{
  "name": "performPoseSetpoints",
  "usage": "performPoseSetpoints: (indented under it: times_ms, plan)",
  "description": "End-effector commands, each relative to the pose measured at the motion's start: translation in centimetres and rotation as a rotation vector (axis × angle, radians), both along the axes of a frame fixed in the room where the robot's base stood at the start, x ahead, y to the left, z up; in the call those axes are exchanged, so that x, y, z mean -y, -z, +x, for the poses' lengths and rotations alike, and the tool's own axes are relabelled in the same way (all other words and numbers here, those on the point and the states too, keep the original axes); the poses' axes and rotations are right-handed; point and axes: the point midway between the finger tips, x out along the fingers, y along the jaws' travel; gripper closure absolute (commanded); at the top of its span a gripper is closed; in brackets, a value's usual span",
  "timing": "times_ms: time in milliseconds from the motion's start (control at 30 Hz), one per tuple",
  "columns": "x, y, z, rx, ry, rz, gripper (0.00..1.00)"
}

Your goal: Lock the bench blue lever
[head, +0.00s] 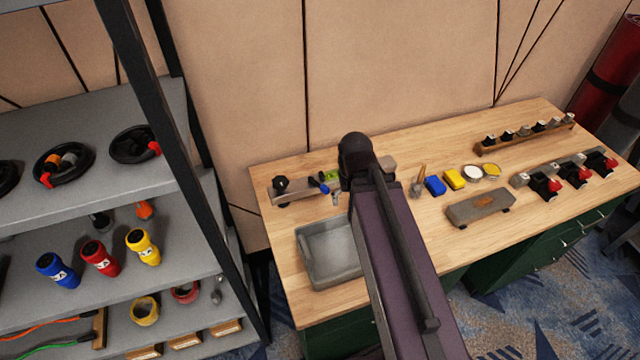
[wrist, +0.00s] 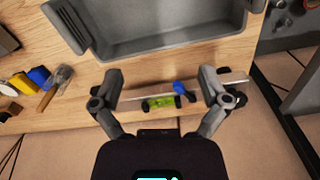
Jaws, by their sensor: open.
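The blue lever (head: 318,184) sits on a narrow bar near the back of the wooden bench, left of my arm. It also shows in the wrist view (wrist: 182,88), beside a green part (wrist: 158,102) on the same bar. My gripper (wrist: 161,74) is open and empty, with one finger on either side of the stretch of bar holding the green part and lever. The lever is nearer the right finger in the wrist view. I cannot tell how far above the bar the fingertips are. In the head view my arm hides most of the gripper and part of the bar.
A grey basin (head: 308,268) lies in front of the bar. A black knob (head: 281,184) stands at the bar's left end. A blue sponge (head: 435,186), a yellow sponge (head: 454,179) and a brush (head: 417,188) lie to the right. A loaded shelf (head: 205,205) stands left of the bench.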

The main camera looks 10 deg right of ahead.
Motion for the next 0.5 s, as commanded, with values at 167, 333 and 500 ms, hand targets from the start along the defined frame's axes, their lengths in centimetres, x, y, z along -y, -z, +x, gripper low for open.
performPoseSetpoints:
  times_ms: [167, 333, 500]
  plan:
    - [0.1, 0.1, 0.8, -0.004, 0.024, 0.005, 0.71]
    - [0.2, 0.5, 3.1, -0.019, 0.106, 0.021, 1.0]
    - [0.6, 1.1, 6.9, -0.049, 0.254, 0.046, 1.0]
